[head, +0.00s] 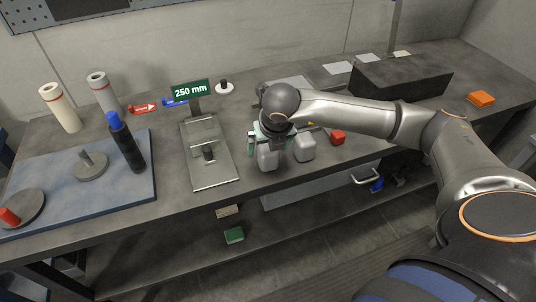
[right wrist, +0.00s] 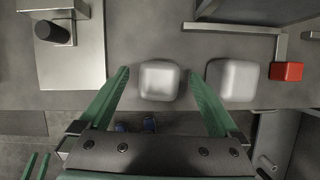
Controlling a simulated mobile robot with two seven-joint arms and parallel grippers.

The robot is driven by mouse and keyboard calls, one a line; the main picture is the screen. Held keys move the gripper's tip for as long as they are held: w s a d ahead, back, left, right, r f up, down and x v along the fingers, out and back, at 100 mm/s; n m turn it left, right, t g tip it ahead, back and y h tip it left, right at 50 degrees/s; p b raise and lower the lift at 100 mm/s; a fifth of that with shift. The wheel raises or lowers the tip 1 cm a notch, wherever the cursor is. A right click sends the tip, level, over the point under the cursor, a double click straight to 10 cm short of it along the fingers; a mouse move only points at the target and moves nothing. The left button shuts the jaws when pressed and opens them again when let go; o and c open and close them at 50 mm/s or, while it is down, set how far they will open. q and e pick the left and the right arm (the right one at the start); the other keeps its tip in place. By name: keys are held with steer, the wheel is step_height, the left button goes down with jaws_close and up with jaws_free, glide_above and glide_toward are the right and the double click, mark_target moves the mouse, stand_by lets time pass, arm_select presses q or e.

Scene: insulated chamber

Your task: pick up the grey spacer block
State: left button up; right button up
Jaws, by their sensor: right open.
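Two light grey rounded blocks stand side by side near the bench's front edge; they look alike, and I cannot tell by colour which is the spacer. The left grey block (head: 268,157) is under my right gripper (head: 269,137). In the right wrist view this block (right wrist: 160,80) shows between the green fingers of my right gripper (right wrist: 158,73), which are open with a gap on each side. The other grey block (head: 305,149) is just to the right, outside the right finger; it also shows in the right wrist view (right wrist: 233,80). My left gripper is not seen.
A metal stand with a "250 mm" sign (head: 208,172) is left of the blocks. A small red block (head: 337,137) is to their right. A dark box (head: 402,76) is behind my right arm. A blue mat (head: 75,205) with several parts lies left.

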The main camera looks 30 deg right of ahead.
steer(key=shift+w+f, duration=0.15)
steer(key=shift+f, duration=0.15)
steer(key=shift+c, duration=0.4)
jaws_close()
